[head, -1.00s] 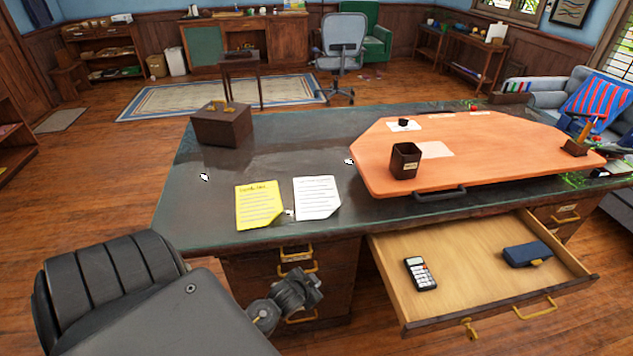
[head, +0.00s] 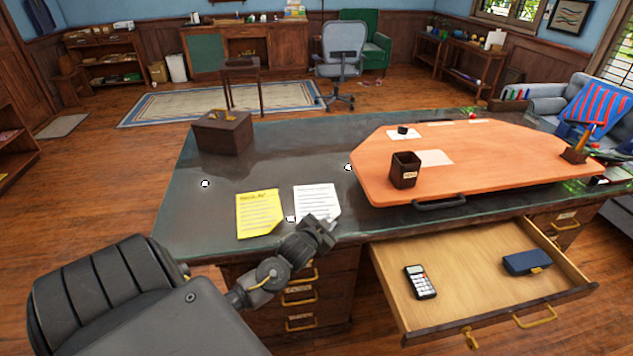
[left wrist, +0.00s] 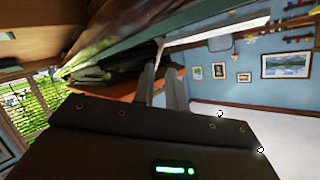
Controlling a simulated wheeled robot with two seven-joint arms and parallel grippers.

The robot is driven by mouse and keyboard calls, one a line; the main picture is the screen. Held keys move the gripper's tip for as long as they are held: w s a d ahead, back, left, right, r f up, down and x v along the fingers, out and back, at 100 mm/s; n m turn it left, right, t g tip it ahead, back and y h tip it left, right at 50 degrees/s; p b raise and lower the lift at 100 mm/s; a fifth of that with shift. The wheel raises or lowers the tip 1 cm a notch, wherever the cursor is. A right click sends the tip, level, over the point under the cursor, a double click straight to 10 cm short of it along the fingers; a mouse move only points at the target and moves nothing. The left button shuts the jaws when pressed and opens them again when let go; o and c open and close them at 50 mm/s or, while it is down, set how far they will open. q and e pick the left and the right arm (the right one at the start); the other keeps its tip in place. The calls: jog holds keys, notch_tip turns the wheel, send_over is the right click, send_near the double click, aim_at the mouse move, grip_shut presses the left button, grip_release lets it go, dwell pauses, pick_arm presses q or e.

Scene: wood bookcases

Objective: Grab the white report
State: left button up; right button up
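The white report (head: 314,197) is a white sheet with printed lines, lying flat on the dark desk top near its front edge. My left gripper (head: 326,228) is at the front edge of the desk in the head view, just in front of the report, and covers part of its lower edge. My right gripper is not in view.
A yellow sheet (head: 259,213) lies left of the report. An orange board (head: 500,165) with a brown pen cup (head: 405,169) takes up the right of the desk. An open drawer (head: 470,275) juts out below. A brown box (head: 222,133) stands at the back left.

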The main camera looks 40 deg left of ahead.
pick_arm(q)
jog(key=x, duration=0.5)
jog(key=shift+d+r+p, duration=0.15)
jog(key=shift+d+p, duration=0.05)
jog(key=shift+p, duration=0.2)
jog(key=shift+w, duration=0.2)
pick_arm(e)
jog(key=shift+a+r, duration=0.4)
pick_arm(q)
jog(key=shift+c, duration=0.2)
grip_shut()
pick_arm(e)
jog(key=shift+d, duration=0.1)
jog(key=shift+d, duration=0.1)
